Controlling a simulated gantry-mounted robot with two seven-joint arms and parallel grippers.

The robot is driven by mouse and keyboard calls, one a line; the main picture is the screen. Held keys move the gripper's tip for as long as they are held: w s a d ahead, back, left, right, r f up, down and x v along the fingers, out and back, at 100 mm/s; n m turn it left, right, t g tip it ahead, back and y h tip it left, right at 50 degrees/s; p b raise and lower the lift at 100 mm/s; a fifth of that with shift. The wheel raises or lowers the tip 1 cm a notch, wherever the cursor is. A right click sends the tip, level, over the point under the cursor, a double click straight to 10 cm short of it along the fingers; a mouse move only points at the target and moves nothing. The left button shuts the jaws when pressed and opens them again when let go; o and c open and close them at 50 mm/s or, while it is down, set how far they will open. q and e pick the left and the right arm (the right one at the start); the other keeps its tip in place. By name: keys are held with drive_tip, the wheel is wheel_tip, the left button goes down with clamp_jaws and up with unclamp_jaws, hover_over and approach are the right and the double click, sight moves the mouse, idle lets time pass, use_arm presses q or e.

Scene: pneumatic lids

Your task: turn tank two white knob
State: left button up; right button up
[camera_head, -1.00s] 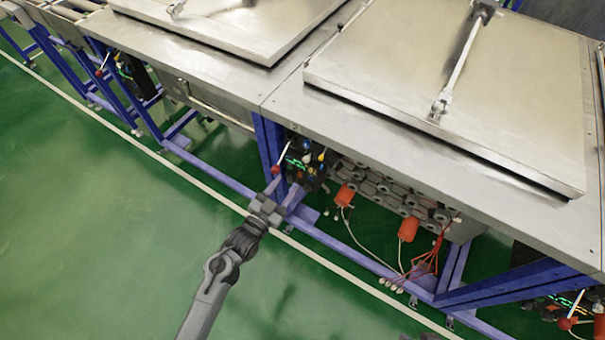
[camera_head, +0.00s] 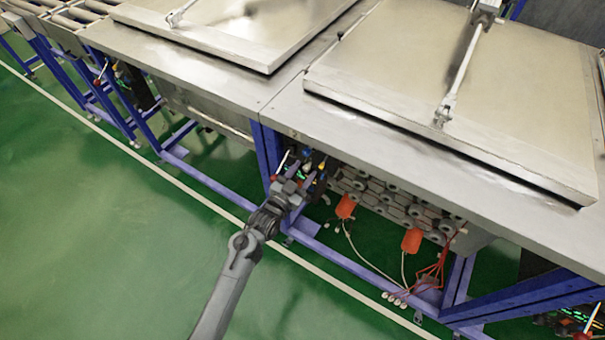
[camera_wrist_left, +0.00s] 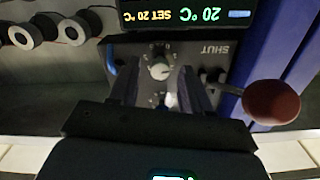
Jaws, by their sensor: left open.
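My left gripper (camera_head: 300,178) is at the control panel under the table edge marked 2. It also shows in the left wrist view (camera_wrist_left: 162,84), open, with one finger on each side of a whitish knob (camera_wrist_left: 160,68). The knob is round with a pointer, on a dark panel (camera_wrist_left: 205,58) with a scale around it. Contact between the fingers and the knob cannot be told. A second pale knob (camera_wrist_left: 169,98) shows between the fingers, nearer the gripper's base. In the head view my gripper hides most of the panel. My right gripper is not in view.
A red ball-ended lever (camera_wrist_left: 272,102) sits just right of the fingers in the wrist view. A display (camera_wrist_left: 185,14) reads 20 °C upside down. A blue frame post (camera_head: 266,150) stands beside the panel. Orange boxes with cables (camera_head: 411,240) hang to the right. The green floor is open.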

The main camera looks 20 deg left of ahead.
use_arm(q)
clamp_jaws()
drive_tip(key=shift+r+n+p, duration=0.15)
drive_tip(key=shift+n+p, duration=0.25)
drive_tip(key=shift+p, duration=0.2)
drive_tip(key=shift+n, duration=0.4)
unclamp_jaws()
drive_tip(key=shift+s+a+p, duration=0.1)
drive_tip(key=shift+s+p, duration=0.2)
drive_tip(key=shift+s, duration=0.1)
drive_tip(key=s+a+p, duration=0.1)
drive_tip(key=s+p, duration=0.1)
drive_tip(key=s, duration=0.8)
drive_tip(key=shift+a, duration=0.35)
